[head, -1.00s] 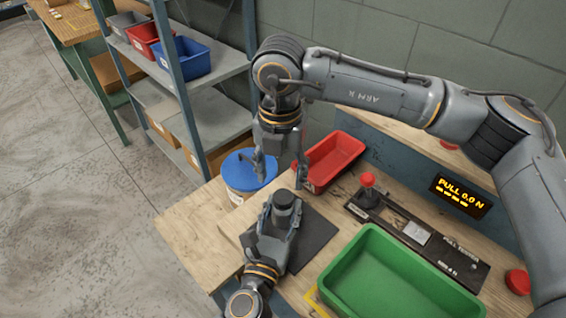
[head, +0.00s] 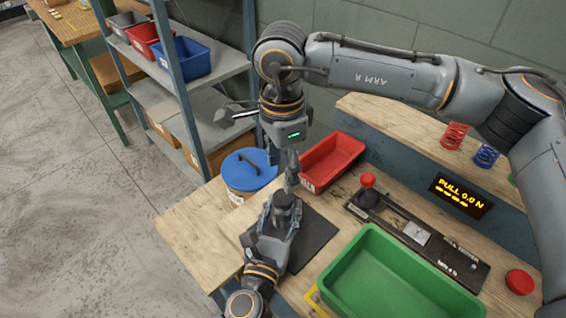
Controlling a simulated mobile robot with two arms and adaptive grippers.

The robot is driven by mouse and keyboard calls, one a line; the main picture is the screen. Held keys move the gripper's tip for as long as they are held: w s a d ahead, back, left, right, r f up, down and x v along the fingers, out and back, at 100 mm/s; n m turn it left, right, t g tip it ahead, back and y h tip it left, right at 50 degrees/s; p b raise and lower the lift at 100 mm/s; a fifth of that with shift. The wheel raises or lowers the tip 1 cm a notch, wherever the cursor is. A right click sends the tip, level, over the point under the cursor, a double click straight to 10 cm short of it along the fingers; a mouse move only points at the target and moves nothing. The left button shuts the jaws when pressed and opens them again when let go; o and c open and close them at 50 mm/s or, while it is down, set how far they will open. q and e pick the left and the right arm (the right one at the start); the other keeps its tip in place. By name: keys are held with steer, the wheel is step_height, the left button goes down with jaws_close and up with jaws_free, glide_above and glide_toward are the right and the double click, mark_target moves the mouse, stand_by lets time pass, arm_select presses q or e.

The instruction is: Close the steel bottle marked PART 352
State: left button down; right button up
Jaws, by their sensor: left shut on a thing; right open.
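The steel bottle (head: 284,203) stands on a black mat on the wooden bench in the head view, with a dark round top showing. Its lower body is mostly hidden by my gripper, and I cannot read a PART 352 mark on it. My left gripper (head: 279,216) is shut around the bottle from the front. My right gripper (head: 283,168) is open, fingers pointing down, just above and behind the bottle's top. I cannot tell whether its fingertips touch the top, or whether the dark top is a seated cap.
A blue-lidded tub (head: 249,178) stands left of the bottle, and a red bin (head: 334,158) behind it. A green bin (head: 398,262) fills the right front. A spring tester (head: 425,240) with a red knob lies behind that. A red button (head: 519,281) is far right.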

mark_target(283, 197)
steer(key=n, duration=0.4)
steer(key=shift+r, duration=0.15)
steer(key=n, duration=0.4)
steer(key=shift+r, duration=0.1)
steer(key=shift+f, duration=4)
